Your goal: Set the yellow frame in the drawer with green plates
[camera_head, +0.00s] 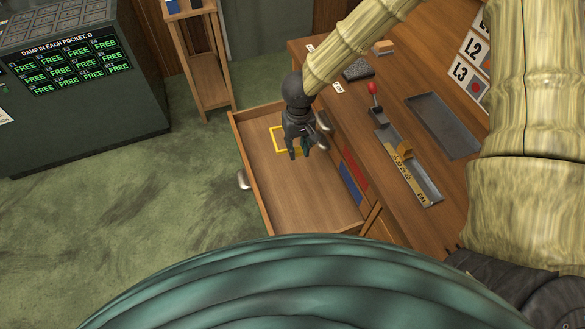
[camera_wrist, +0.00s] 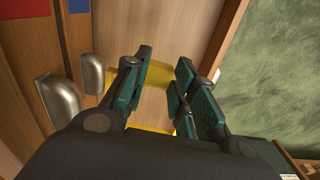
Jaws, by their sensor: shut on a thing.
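The yellow frame (camera_head: 274,140) is a thin square outline inside the open wooden drawer (camera_head: 300,200), toward its far end. My gripper (camera_head: 299,152) reaches down over the frame's right part and hides some of it. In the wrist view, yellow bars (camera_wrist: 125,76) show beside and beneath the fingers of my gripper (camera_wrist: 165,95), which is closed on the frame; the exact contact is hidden. I cannot tell whether the frame touches the drawer floor. No green plates show; the open drawer's outer front is out of sight, apart from a metal handle (camera_head: 243,180).
Red (camera_head: 355,168) and blue (camera_head: 350,191) plates mark the desk front beside the drawer. Metal handles (camera_wrist: 62,103) stick out close to my gripper. The desk top holds a red-knobbed lever (camera_head: 373,92) and a dark tray (camera_head: 443,124). The drawer's near part is empty.

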